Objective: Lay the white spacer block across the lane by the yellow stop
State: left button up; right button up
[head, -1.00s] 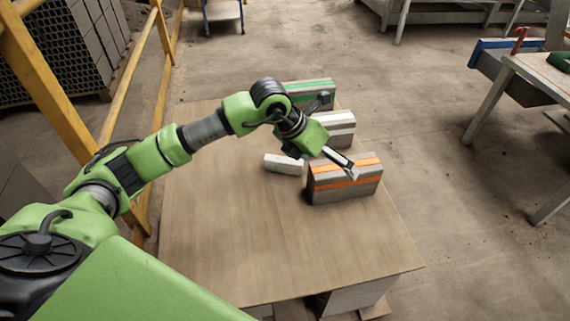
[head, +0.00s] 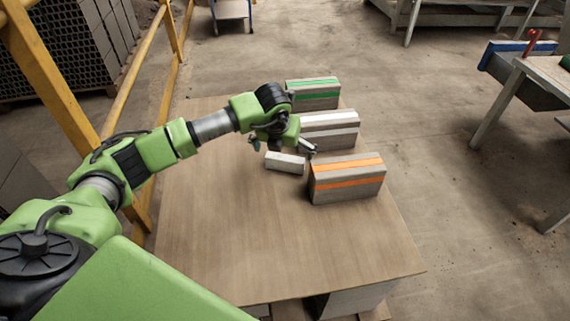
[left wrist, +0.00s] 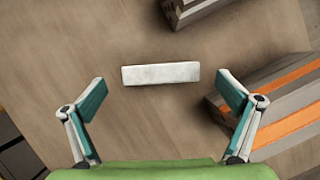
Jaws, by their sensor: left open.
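The white spacer block (head: 285,163) lies flat on the wooden board, left of the banded bricks. It also shows in the left wrist view (left wrist: 160,74), lying crosswise just beyond the line of my fingertips, in the gap between them. My left gripper (head: 282,147) is open and empty, with its fingers spread wider than the block's length. In the head view it hangs close by the block's far side; I cannot tell its exact height. I cannot make out a yellow stop or a marked lane on the board. My right gripper is not in view.
An orange-banded brick (head: 347,179), a white-banded brick (head: 329,130) and a green-banded brick (head: 313,94) stand in a row along the board's right side. The front of the board (head: 240,240) is clear. A yellow railing (head: 123,88) runs along the left.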

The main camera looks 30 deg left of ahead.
aim_at(285, 158)
pick_arm(q)
jog(key=x, duration=0.3)
jog(key=b+x, duration=0.1)
jog(key=x, duration=0.1)
jog(key=shift+s+d+f, duration=0.15)
jog(key=shift+s+f, duration=0.1)
jog(key=shift+s, duration=0.15)
jog(key=c, duration=1.2)
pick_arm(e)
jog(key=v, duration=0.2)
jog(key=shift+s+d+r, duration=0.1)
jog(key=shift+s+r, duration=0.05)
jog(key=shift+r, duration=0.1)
pick_arm(q)
jog(key=shift+r, duration=0.15)
jog(key=shift+c, duration=0.2)
